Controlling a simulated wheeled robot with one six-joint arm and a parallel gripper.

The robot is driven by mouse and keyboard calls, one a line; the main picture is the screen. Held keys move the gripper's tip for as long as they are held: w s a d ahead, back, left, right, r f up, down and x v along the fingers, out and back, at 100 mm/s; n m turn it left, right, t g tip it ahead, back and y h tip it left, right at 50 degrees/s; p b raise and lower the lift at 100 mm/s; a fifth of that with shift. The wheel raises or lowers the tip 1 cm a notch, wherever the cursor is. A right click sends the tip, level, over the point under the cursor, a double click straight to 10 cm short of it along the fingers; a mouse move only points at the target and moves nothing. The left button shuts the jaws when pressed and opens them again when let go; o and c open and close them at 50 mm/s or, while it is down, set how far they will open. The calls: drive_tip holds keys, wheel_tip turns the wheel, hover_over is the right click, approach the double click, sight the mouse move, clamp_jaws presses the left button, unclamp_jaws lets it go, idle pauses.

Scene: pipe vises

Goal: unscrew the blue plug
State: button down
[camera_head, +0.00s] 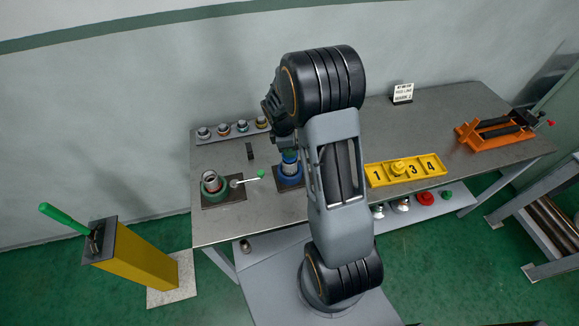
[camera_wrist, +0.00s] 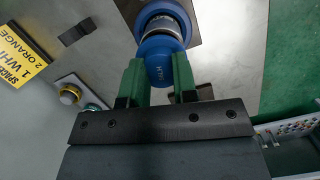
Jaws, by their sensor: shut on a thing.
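The blue plug (camera_wrist: 158,58) is a round blue cap with small lettering on its lower face. In the wrist view it sits at the end of a grey pipe, in front of a blue ring-shaped vise (camera_wrist: 146,14). My gripper (camera_wrist: 158,72) has its green fingers on either side of the plug and is shut on it. In the head view the blue vise (camera_head: 288,178) stands on a dark plate on the table, with the blue plug (camera_head: 289,156) above it. My arm hides most of my gripper there. I cannot tell how far the plug is screwed in.
A green vise (camera_head: 212,184) with a green-knobbed handle stands to the left on the table (camera_head: 260,208). A yellow numbered tray (camera_head: 377,176) lies right, with a yellow plug on it. An orange vise (camera_head: 495,130) is far right. Several plugs sit on a front shelf (camera_head: 388,217).

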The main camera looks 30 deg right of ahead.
drive_tip(key=shift+r+p, duration=1.3)
drive_tip(key=shift+r, duration=0.5)
